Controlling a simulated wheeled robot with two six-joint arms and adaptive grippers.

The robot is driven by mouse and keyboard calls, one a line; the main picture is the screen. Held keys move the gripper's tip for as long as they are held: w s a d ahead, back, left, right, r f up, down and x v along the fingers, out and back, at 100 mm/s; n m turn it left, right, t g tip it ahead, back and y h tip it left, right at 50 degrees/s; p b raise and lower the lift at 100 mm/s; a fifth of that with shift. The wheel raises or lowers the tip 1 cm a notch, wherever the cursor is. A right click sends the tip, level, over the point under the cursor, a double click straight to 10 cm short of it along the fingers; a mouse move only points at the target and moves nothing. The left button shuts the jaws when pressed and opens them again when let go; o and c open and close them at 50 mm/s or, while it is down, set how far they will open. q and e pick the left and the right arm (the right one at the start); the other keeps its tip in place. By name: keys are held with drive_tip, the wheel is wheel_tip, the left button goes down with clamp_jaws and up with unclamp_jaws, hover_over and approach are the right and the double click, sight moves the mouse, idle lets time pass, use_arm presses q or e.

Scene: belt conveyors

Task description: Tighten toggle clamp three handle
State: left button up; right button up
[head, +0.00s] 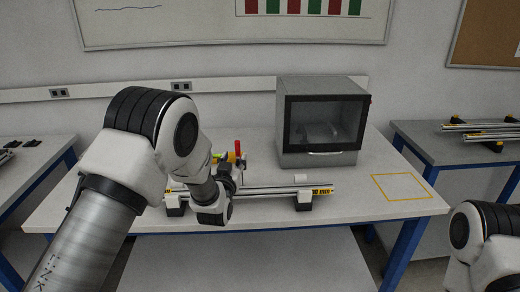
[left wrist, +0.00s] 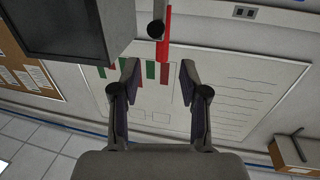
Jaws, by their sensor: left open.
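A red clamp handle (head: 237,148) stands upright on the middle table, behind the silver conveyor rails (head: 270,191). I cannot read which clamp number it is. In the left wrist view the red handle (left wrist: 164,38) shows at the top, beside a dark round-ended part (left wrist: 156,29). My left gripper (left wrist: 158,70) is open, with nothing between its fingers; the handle appears above the gap between the fingertips, apart from them. In the head view my left gripper (head: 226,172) is mostly hidden by its own wrist, close to the clamp area. My right gripper is out of view.
A grey box-shaped machine with a dark window (head: 322,122) stands at the back of the table. A yellow outlined square (head: 402,187) at the right is empty. Side tables stand left (head: 30,168) and right (head: 463,171). My right arm shows at lower right.

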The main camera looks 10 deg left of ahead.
sight(237, 148)
use_arm(q)
drive_tip(key=w, duration=0.2)
drive_tip(key=w+p, duration=0.1)
drive_tip(key=w, duration=0.1)
drive_tip(key=w+a+p, duration=0.1)
drive_tip(key=w, duration=0.1)
drive_tip(key=shift+w, duration=0.4)
drive_tip(key=shift+w+f, duration=0.1)
drive_tip(key=shift+w, duration=0.3)
drive_tip(key=shift+c, duration=0.3)
clamp_jaws()
